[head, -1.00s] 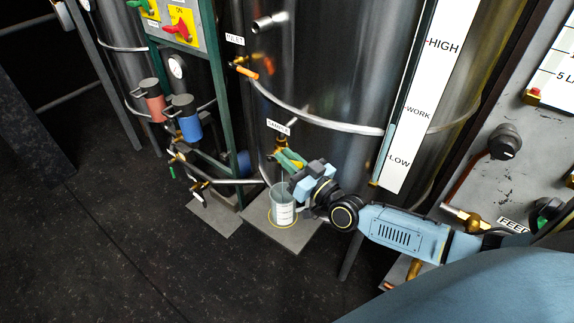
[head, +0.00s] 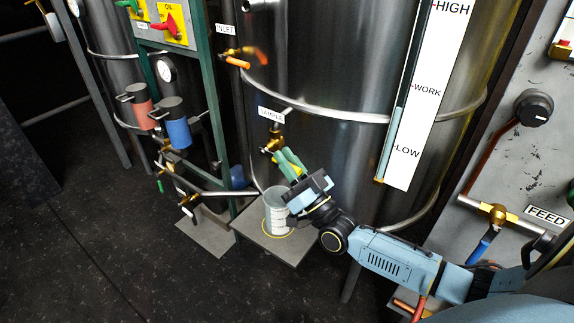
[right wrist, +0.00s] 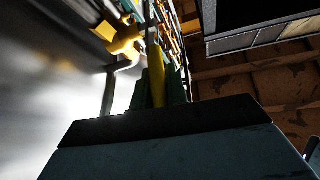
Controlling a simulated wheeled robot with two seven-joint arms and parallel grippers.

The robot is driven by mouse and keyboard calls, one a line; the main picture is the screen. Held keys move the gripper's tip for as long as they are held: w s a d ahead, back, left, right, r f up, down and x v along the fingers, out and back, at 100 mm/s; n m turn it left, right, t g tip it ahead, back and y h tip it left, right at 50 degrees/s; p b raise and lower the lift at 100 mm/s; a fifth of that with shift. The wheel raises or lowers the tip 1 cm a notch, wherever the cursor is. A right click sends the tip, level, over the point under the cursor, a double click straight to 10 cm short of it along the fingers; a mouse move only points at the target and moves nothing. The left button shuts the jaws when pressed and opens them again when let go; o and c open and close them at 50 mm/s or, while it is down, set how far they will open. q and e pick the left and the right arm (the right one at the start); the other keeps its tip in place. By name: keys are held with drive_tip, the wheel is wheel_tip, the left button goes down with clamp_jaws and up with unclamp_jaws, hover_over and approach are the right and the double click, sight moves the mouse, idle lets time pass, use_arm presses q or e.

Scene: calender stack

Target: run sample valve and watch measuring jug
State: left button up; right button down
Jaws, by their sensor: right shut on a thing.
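The brass sample valve (head: 272,143) sticks out of the steel tank under the SAMPLE label (head: 271,115). My right gripper (head: 289,163) has its green fingers shut on the valve's yellow handle, which shows between the fingers in the right wrist view (right wrist: 157,75). The clear measuring jug (head: 277,214) with a white scale stands upright below the valve, inside a yellow ring on a grey slab (head: 290,246). My gripper body partly overlaps the jug's right side. I cannot make out a stream or the level in the jug. My left gripper is not in view.
A sight gauge (head: 392,150) beside the LOW, WORK and HIGH board (head: 427,100) shows pale fluid to a little below WORK. An orange-handled inlet valve (head: 238,62) sits above left. A blue-handled feed valve (head: 486,243) is at right. Dark floor at left is clear.

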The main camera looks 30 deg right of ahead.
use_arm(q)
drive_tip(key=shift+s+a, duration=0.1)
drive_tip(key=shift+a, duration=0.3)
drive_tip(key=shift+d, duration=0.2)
use_arm(e)
drive_tip(key=shift+f, duration=0.1)
drive_tip(key=c, duration=1.4)
unclamp_jaws()
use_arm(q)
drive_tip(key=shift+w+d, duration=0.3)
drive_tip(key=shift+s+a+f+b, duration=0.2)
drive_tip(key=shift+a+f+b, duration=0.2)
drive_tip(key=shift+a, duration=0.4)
use_arm(e)
drive_tip(key=v, duration=1.3)
drive_tip(key=shift+s+f, duration=0.1)
drive_tip(key=shift+s, duration=0.1)
